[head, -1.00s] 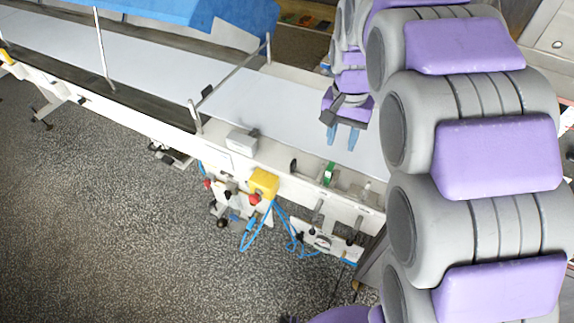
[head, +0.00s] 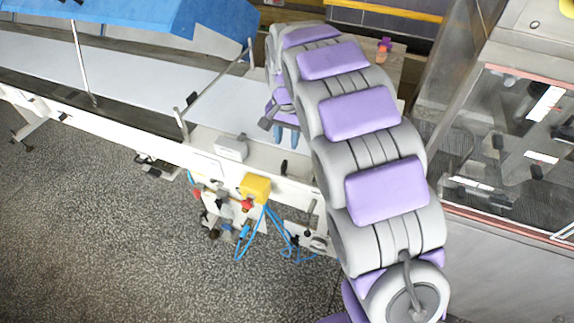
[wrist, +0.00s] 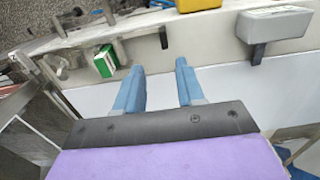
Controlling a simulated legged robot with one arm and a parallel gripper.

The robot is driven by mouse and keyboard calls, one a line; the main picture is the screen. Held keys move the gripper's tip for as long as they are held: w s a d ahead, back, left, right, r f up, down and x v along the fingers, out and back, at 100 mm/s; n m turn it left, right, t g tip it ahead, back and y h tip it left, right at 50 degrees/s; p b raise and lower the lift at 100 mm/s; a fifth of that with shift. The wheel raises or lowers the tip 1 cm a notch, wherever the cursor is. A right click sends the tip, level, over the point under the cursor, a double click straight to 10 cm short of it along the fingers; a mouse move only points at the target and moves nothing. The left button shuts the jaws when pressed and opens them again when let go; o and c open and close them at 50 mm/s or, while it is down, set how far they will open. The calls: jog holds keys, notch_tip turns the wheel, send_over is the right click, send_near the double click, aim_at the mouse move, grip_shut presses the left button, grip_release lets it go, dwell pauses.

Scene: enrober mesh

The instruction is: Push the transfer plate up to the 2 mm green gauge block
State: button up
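My gripper (head: 286,142) hangs over the pale belt near its front rail, with my arm reaching from the right. In the wrist view my gripper (wrist: 160,68) has two blue fingers spread apart, with nothing between them. The green gauge block (wrist: 104,62), with a white side, sits on the rail ahead and left of the left finger; there is a clear gap between them. My arm hides that part of the rail in the head view. I cannot pick out the transfer plate for certain; metal bars and edges (wrist: 60,72) show at the left of the wrist view.
A grey box (head: 231,148) and a yellow box (head: 255,187) with a red button sit along the white rail. A dark knob (wrist: 163,38) stands up ahead of the fingers. The enrober cabinet (head: 500,140) is at right. The belt (head: 130,76) at left is clear.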

aim_at(284, 162)
jog(key=f, duration=0.2)
jog(key=a+f+b, duration=0.1)
jog(key=f, duration=0.2)
jog(key=a+f, duration=0.1)
jog(key=f, duration=0.1)
jog(key=shift+f, duration=0.2)
jog(key=f, duration=0.1)
jog(key=d+f, duration=0.1)
jog(key=f+b, duration=0.1)
jog(key=shift+d+f, duration=0.2)
jog(key=shift+d, duration=0.2)
jog(key=shift+f, duration=0.1)
jog(key=shift+a+f, duration=0.1)
jog(key=shift+a, duration=0.65)
jog(key=shift+c, duration=0.6)
jog(key=shift+d, duration=0.45)
jog(key=c, duration=0.4)
jog(key=shift+d, duration=0.1)
grip_shut()
